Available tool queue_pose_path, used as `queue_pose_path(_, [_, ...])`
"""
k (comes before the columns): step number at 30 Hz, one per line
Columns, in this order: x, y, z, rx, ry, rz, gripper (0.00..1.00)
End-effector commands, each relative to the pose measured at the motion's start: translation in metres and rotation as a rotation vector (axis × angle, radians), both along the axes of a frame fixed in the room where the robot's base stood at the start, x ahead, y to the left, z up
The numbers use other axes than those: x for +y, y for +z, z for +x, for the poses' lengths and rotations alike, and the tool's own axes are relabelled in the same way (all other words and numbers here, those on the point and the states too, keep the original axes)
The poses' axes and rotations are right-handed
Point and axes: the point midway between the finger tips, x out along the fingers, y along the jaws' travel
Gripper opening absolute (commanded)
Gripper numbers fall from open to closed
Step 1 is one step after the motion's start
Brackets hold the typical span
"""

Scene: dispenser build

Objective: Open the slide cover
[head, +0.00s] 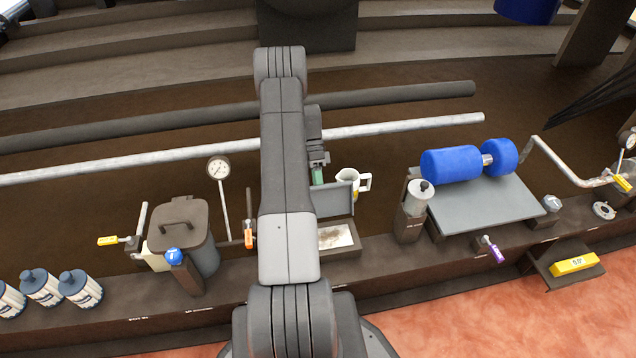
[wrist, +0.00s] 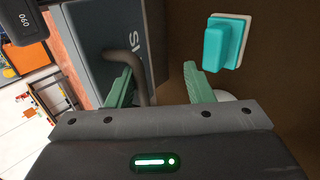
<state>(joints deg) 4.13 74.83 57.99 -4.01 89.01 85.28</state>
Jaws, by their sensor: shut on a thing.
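The slide cover (wrist: 88,45) is a blue-grey panel with pale lettering on the left of the wrist view. Its dark curved bar handle (wrist: 140,72) stands by the left fingertip. In the head view a grey panel (head: 334,199), likely the cover, stands behind a low box with a pale, stained patch (head: 335,237). In the head view my gripper (head: 318,174) shows just above the panel, partly hidden by my arm.
A white mug (head: 346,183) stands close beside the gripper. A teal switch (wrist: 225,45) is on the brown surface at right. A lidded grey bin (head: 182,228) and dial gauge (head: 219,170) stand left; a glass jar (head: 417,197) and blue roller (head: 452,164) stand right.

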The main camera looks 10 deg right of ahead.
Motion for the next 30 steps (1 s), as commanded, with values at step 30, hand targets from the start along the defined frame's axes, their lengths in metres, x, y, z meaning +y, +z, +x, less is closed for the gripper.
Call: queue_pose_path(30, [0.004,0.104,0.092,-0.004,0.001,-0.001,0.32])
